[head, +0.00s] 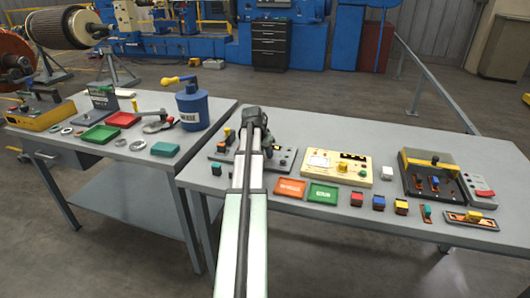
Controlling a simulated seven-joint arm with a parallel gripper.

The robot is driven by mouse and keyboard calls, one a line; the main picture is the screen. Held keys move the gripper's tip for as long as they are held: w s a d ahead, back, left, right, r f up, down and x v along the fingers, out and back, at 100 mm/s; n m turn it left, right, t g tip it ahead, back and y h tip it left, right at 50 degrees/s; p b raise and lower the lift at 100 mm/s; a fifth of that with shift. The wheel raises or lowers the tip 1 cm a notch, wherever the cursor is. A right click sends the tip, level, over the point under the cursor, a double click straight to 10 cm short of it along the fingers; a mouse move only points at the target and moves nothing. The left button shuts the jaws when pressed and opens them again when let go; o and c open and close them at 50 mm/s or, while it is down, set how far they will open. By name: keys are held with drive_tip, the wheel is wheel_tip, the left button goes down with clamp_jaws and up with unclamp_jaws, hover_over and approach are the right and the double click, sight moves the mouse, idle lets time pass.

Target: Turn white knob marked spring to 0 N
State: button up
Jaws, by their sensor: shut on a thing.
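My gripper (255,120) is at the far end of my arm, over the dark control panel (285,160) on the right table. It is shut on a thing. Its fingertips and what they hold are hidden behind my own wrist and arm. No white knob marked spring can be made out, and any label or scale on the panel is too small or covered. A yellow-topped part (227,133) stands at the panel's left end, and a small green part (216,168) is near its front left corner.
Right of the panel are a cream meter box (336,168), an orange tray (290,188), a green tray (322,193) and several small coloured blocks. A yellow-and-black switch box (432,172) stands farther right. The left table holds a blue canister (192,108). The right table's back right is clear.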

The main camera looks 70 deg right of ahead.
drive_tip(key=shift+c, duration=0.5)
drive_tip(key=shift+n, duration=0.3)
drive_tip(key=n, duration=0.1)
drive_tip(key=n+t, duration=0.1)
drive_tip(key=n, duration=0.1)
drive_tip(key=n+t, duration=0.1)
drive_tip(key=shift+s+n, duration=0.25)
drive_tip(key=shift+n, duration=0.05)
drive_tip(key=n+t, duration=0.1)
drive_tip(key=n, duration=0.2)
drive_tip(key=n+t+y, duration=0.1)
drive_tip(key=n, duration=0.2)
drive_tip(key=shift+s+d, duration=0.1)
drive_tip(key=shift+d, duration=0.1)
drive_tip(key=n+t+y, duration=0.1)
drive_tip(key=n, duration=0.2)
drive_tip(key=n+y, duration=0.1)
drive_tip(key=n, duration=0.2)
drive_tip(key=shift+s+d+n+t, duration=0.1)
drive_tip(key=shift+d+n+t, duration=0.1)
drive_tip(key=shift+n+t, duration=0.2)
drive_tip(key=n+y, duration=0.2)
drive_tip(key=n, duration=0.4)
drive_tip(key=shift+d, duration=0.1)
drive_tip(key=shift+y, duration=0.3)
